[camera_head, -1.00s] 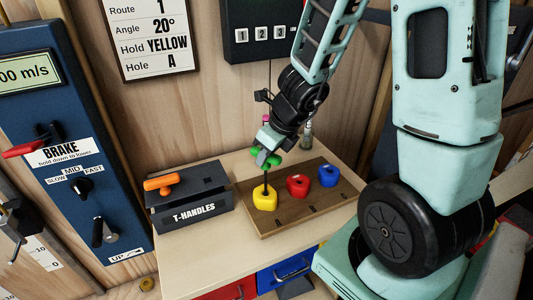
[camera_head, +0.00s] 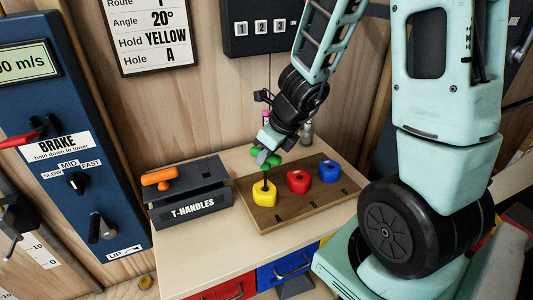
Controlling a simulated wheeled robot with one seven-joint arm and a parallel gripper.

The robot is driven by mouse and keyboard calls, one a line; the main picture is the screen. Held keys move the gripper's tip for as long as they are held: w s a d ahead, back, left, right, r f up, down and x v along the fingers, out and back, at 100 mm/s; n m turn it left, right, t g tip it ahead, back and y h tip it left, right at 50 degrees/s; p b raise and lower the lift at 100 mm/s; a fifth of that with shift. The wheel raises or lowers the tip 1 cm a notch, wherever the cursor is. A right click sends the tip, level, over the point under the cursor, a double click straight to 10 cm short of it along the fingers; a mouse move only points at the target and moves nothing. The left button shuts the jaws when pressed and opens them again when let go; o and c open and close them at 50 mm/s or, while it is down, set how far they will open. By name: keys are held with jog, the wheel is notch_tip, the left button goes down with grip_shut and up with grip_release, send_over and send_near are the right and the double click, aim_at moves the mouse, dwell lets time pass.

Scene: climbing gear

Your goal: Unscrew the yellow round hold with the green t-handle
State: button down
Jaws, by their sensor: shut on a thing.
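The yellow hold (camera_head: 264,196) sits at the left end of the wooden board (camera_head: 290,216). The green T-handle (camera_head: 261,154) stands upright over it, and its dark shaft reaches down into the middle of the hold. My gripper (camera_head: 263,150) is shut on the green grip from above and hides part of it. I cannot tell how far the shaft sits in the hold.
A red hold (camera_head: 298,182) and a blue hold (camera_head: 329,171) sit to the right on the board. The T-handles box (camera_head: 190,203) with an orange T-handle (camera_head: 160,178) stands at the left. Bare tabletop (camera_head: 200,250) lies in front. A wall sign (camera_head: 153,35) reads yellow hold.

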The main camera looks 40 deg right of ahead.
jog(key=n+y+p, duration=0.1)
jog(key=n, duration=0.1)
jog(key=n+g+y+p, duration=0.1)
jog(key=n, duration=0.2)
jog(key=shift+d+r, duration=0.1)
jog(key=shift+r, duration=0.05)
jog(key=n+g+y+p, duration=0.1)
jog(key=n, duration=0.2)
jog(key=shift+w+n+p, duration=0.1)
jog(key=shift+n+p, duration=0.3)
jog(key=shift+n+g, duration=0.3)
jog(key=shift+n, duration=0.2)
jog(key=shift+r+p, duration=1.4)
jog(key=shift+p, duration=0.05)
jog(key=shift+f, duration=0.1)
